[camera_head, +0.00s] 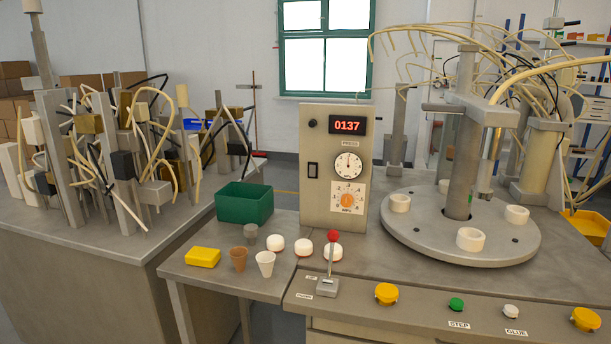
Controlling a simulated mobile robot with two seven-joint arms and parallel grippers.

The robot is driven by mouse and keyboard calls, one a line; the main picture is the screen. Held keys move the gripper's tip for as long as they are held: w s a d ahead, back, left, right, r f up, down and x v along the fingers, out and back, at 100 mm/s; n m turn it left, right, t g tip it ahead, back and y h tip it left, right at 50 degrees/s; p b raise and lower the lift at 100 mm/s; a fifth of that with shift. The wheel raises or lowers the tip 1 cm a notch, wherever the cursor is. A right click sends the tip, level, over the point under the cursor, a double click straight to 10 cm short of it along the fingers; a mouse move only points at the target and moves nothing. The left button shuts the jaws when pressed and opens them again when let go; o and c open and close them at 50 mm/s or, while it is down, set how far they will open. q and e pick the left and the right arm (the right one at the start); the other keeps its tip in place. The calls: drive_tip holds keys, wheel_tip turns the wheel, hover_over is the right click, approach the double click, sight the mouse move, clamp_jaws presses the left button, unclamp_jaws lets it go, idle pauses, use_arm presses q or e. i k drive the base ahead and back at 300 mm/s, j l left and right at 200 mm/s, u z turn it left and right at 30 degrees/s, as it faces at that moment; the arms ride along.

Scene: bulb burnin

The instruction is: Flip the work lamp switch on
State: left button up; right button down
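A beige control panel (318,214) stands upright at the back of the bench. A black rocker switch (313,170) sits on its left side; its on or off position is too small to tell. No readable label marks it as the work lamp switch. A lever with a red ball knob (332,235) stands on a small grey base (327,287) at the bench front, with small labels beside it that I cannot read. No work lamp can be made out for certain. Neither of my grippers is in view.
A red display (347,125) reads 0137. A green bin (244,202), a yellow block (202,257), cups (265,263) and white round pieces (276,244) stand left of the lever. A round turntable (420,237) fills the right.

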sight(312, 168)
drive_tip(key=i+j, duration=0.15)
drive_tip(key=j, duration=0.2)
drive_tip(key=i+j, duration=0.15)
drive_tip(key=j, duration=0.2)
drive_tip(key=i+j, duration=0.15)
drive_tip(key=j, duration=0.2)
drive_tip(key=i+j, duration=0.15)
drive_tip(key=j, duration=0.2)
drive_tip(key=i+j, duration=0.15)
drive_tip(key=j, duration=0.2)
